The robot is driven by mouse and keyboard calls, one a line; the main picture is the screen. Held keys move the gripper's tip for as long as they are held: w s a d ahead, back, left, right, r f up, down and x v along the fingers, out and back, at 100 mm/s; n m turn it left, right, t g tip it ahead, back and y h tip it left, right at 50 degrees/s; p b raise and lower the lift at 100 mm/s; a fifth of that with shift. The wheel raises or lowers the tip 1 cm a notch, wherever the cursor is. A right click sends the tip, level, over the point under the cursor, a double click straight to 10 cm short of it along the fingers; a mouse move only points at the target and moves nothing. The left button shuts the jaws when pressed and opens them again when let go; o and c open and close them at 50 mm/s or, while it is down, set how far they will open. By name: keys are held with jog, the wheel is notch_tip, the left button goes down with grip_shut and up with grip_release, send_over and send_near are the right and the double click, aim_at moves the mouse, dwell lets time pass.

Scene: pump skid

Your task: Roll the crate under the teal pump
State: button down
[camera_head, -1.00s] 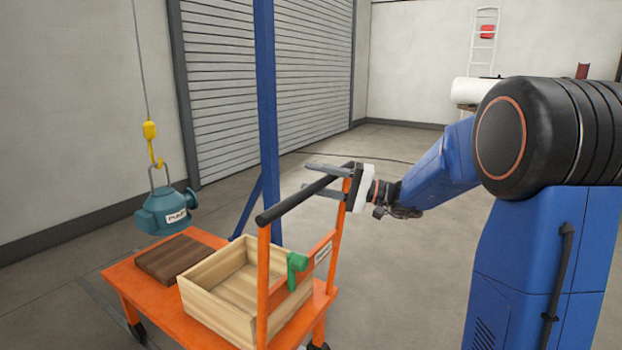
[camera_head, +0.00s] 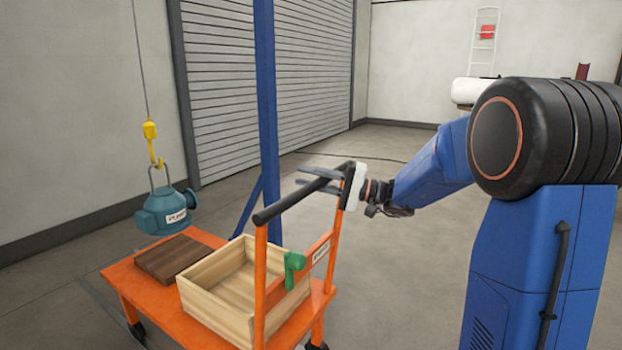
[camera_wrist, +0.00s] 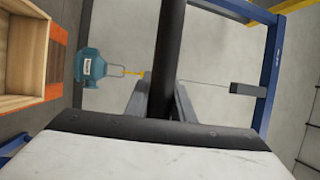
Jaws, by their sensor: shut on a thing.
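The open wooden crate (camera_head: 215,304) sits on an orange cart (camera_head: 160,302), close to the push handle. The teal pump (camera_head: 163,214) hangs from a yellow hook (camera_head: 151,132) on a cable, above the far left end of the cart, beyond the crate. It also shows in the wrist view (camera_wrist: 90,66). My gripper (camera_head: 318,180) is shut on the cart's black handle bar (camera_head: 283,206), near its right end. In the wrist view, the bar (camera_wrist: 168,60) passes between the two fingers.
A dark wooden board (camera_head: 172,258) lies on the cart between crate and pump. A green lever (camera_head: 293,266) is on the handle frame. A blue post (camera_head: 267,110) stands just behind the cart. Open floor (camera_head: 410,260) lies to the right.

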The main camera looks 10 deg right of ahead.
jog(key=w+a, duration=3.1)
jog(key=w, duration=0.1)
jog(key=shift+w+a, duration=0.25)
jog(key=c, duration=1.5)
grip_release()
jog(key=shift+c, duration=0.2)
jog(key=v, duration=1.7)
jog(key=shift+d+f, duration=0.2)
jog(key=shift+s, duration=0.1)
jog(key=shift+s, duration=0.1)
